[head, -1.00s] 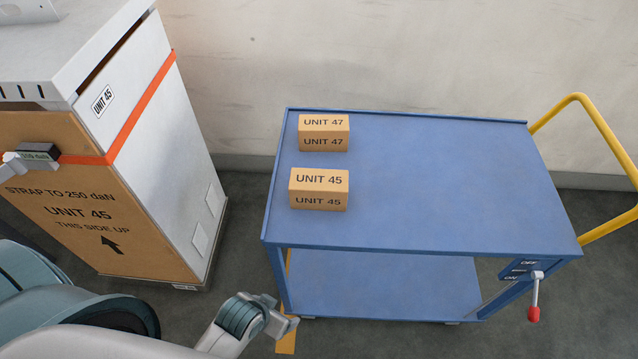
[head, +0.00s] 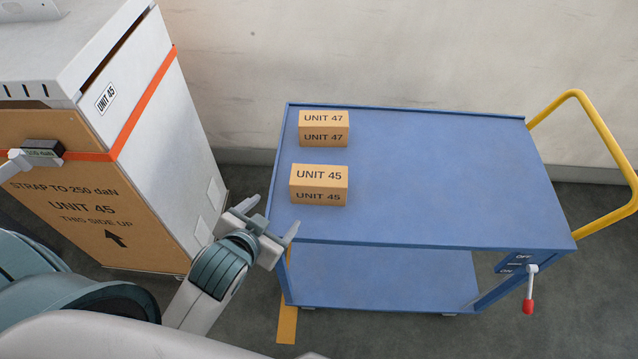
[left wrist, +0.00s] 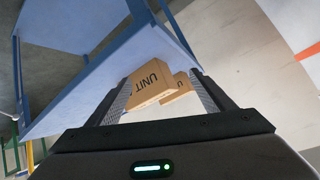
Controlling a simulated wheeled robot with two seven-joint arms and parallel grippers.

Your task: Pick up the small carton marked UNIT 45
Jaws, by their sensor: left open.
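The small carton marked UNIT 45 (head: 319,185) sits upright on the top shelf of the blue cart (head: 440,190), near its left edge. The carton marked UNIT 47 (head: 323,129) sits behind it. My left gripper (head: 267,214) is open and empty at the cart's left edge, short of the UNIT 45 carton and nearer the camera. In the left wrist view, a carton (left wrist: 152,82) with UNIT on its top shows between the open fingers, its number partly hidden. The other carton (left wrist: 180,88) shows partly behind it. My right gripper is not in view.
A tall cabinet (head: 165,135) with an orange strap and a UNIT 45 panel stands at the left, close to my left arm. The cart has a yellow handle (head: 600,130) and a red-knobbed lever (head: 529,300) at the right. The shelf right of the cartons is clear.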

